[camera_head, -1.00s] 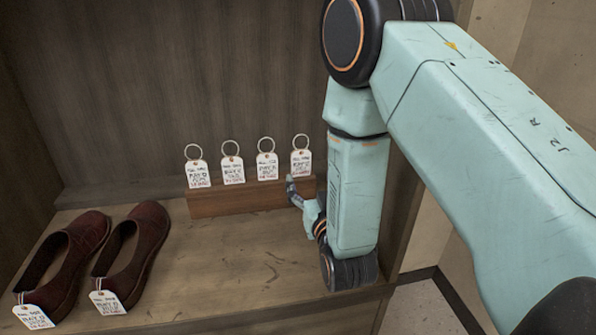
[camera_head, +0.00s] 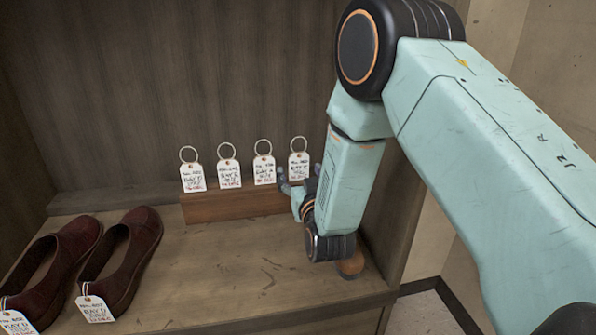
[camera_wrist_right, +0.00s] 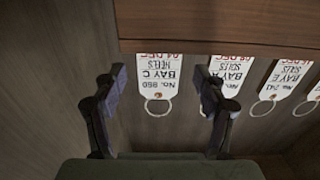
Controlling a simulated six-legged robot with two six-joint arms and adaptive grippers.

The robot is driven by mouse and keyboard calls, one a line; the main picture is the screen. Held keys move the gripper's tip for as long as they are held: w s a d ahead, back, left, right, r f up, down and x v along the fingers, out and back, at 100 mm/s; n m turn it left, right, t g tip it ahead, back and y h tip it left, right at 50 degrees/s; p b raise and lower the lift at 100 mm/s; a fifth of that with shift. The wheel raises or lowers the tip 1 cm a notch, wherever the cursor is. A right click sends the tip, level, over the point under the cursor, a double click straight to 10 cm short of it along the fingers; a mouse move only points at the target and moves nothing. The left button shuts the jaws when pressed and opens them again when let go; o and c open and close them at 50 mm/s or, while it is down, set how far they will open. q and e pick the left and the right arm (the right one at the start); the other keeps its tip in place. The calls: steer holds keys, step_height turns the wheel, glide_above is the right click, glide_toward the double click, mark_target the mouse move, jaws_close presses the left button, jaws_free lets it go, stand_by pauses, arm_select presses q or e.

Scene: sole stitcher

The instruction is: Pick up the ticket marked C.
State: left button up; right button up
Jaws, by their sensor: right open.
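The ticket marked C (camera_wrist_right: 160,70) is a white tag with a metal ring, reading "BAY C" upside down in the right wrist view. It stands at the right end of the row of tickets in the head view (camera_head: 299,166), upright in a wooden block (camera_head: 236,205). My right gripper (camera_wrist_right: 159,80) is open, with one finger on each side of this ticket in the wrist picture; I cannot tell whether it touches. In the head view my right gripper (camera_head: 298,186) is just below and beside the ticket, partly hidden by my wrist. My left gripper is out of view.
Three other tagged rings stand left of it; the nearest (camera_head: 264,170) is close to the gripper. Two dark red shoes (camera_head: 128,262) with tags sit at the left. A brown round object (camera_head: 351,264) is beneath my wrist. The shelf's middle is clear.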

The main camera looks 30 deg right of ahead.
steer(key=shift+s+d+r, duration=0.1)
steer(key=shift+c, duration=0.2)
steer(key=c, duration=0.9)
